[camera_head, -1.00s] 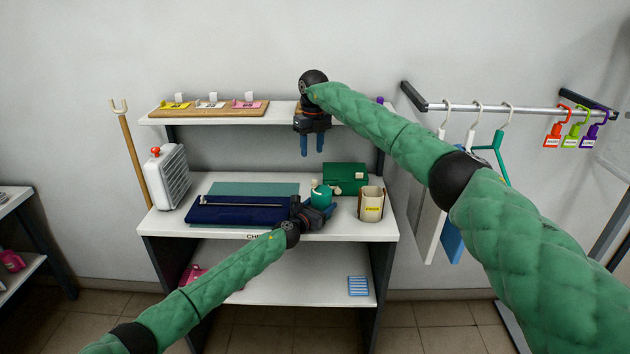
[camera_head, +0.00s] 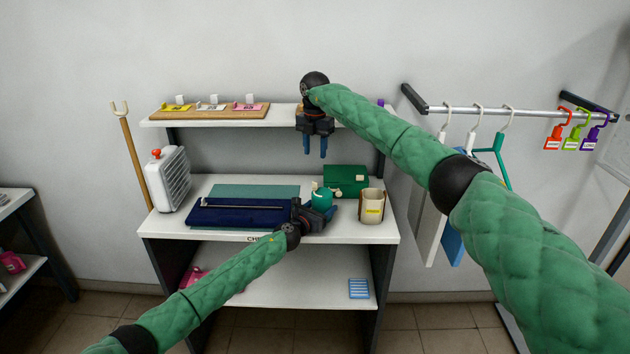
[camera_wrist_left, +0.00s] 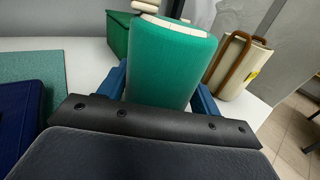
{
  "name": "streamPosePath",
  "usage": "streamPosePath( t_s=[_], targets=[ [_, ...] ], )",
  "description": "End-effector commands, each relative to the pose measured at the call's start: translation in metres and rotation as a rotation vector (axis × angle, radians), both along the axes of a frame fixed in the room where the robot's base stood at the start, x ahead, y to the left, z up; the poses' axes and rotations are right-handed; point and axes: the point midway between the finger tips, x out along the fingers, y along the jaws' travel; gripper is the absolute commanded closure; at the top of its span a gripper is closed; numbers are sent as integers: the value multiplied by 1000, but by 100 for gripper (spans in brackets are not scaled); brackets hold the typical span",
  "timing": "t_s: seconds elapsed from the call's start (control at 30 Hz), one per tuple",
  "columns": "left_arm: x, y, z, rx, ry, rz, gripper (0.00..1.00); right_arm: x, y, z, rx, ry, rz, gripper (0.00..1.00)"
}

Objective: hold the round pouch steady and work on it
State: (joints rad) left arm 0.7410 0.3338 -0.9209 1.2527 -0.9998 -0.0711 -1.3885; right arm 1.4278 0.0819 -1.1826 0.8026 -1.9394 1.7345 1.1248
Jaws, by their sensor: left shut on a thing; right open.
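The round pouch (camera_head: 322,197) is a small teal-green cylinder with a pale top, standing on the white tabletop. It also shows large in the left wrist view (camera_wrist_left: 165,65), between blue fingers. My left gripper (camera_head: 322,210) is shut on the pouch from the near side. My right gripper (camera_head: 315,146) is open and empty, fingers pointing down, above and behind the pouch and apart from it. In the left wrist view a dark vertical part stands behind the pouch's pale top; I cannot tell exactly what it is.
A green box (camera_head: 346,178) stands just behind the pouch. A beige holder (camera_head: 371,207) with brown straps is to the right. A navy folded piece (camera_head: 235,215) lies left on a teal mat (camera_head: 260,190). An upper shelf (camera_head: 215,122) is overhead; a white heater (camera_head: 168,178) stands far left.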

Motion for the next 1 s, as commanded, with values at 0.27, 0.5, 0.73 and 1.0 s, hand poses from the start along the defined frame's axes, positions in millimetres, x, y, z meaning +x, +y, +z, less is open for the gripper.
streamPosePath(
  t_s=[0.27, 0.5, 0.73, 1.0],
  targets=[
    [0, 0, 0, 0, 0, 0, 58, -1, 0, -40, 0, 3, 0, 58],
    [0, 0, 0, 0, 0, 0, 58, -1, 0, -81, 0, 3, -1, 58],
    [0, 0, 0, 0, 0, 0, 58, 0, 0, -108, 0, 1, 1, 58],
    [0, 0, 0, 0, 0, 0, 58, 0, 0, -116, 0, 1, 1, 58]
  ],
)
